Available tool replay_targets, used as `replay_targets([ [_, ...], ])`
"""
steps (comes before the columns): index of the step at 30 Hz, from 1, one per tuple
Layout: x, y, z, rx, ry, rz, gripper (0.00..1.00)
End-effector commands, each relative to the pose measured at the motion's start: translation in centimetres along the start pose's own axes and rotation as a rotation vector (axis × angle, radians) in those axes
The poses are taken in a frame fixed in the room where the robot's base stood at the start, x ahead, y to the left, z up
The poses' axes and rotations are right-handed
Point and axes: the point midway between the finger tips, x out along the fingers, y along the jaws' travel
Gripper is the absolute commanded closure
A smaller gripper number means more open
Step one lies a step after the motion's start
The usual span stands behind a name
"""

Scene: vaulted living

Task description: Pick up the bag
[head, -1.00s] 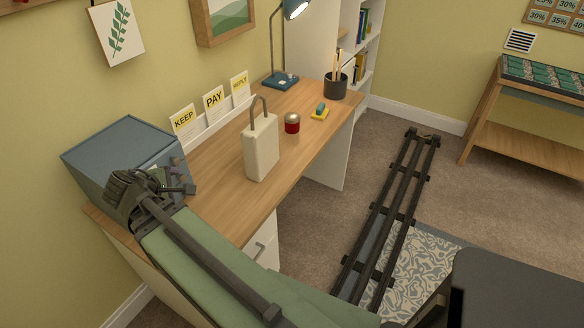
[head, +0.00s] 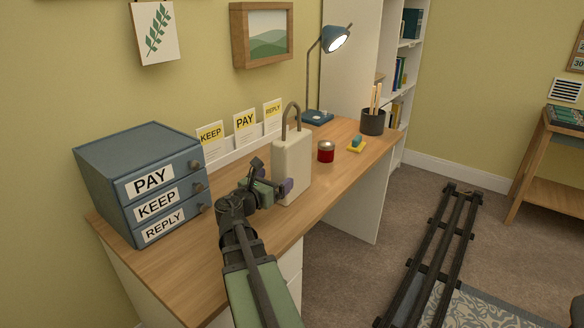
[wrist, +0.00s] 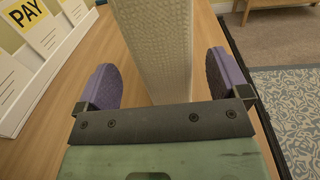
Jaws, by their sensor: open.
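The bag (head: 292,165) is a cream, upright, box-like bag with a grey loop handle (head: 291,112) on top. It stands on the wooden desk (head: 330,192). My gripper (head: 274,188) is low over the desk at the bag's near left side. In the wrist view my gripper (wrist: 165,85) is open, with one purple finger pad to each side of the bag (wrist: 158,45). Gaps show between the pads and the bag there. The bag's handle and top are outside the wrist view.
A blue drawer box (head: 140,180) labelled PAY, KEEP and REPLY stands at the left. Cards in a white holder (head: 245,150) line the wall behind.

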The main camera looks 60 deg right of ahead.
Motion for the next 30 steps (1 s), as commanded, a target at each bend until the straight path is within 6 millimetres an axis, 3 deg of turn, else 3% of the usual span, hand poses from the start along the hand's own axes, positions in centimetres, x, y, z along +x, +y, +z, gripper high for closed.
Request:
replay_targets([
  [5,0.8,-0.1,-0.1,0.001,0.001,-0.001,0.06],
  [12,5.0,-0.3,-0.1,0.001,0.001,-0.001,0.06],
  [19,5.2,-0.4,-0.1,0.002,0.001,0.001,0.08],
  [30,5.2,-0.4,-0.1,0.002,0.001,0.000,0.65],
])
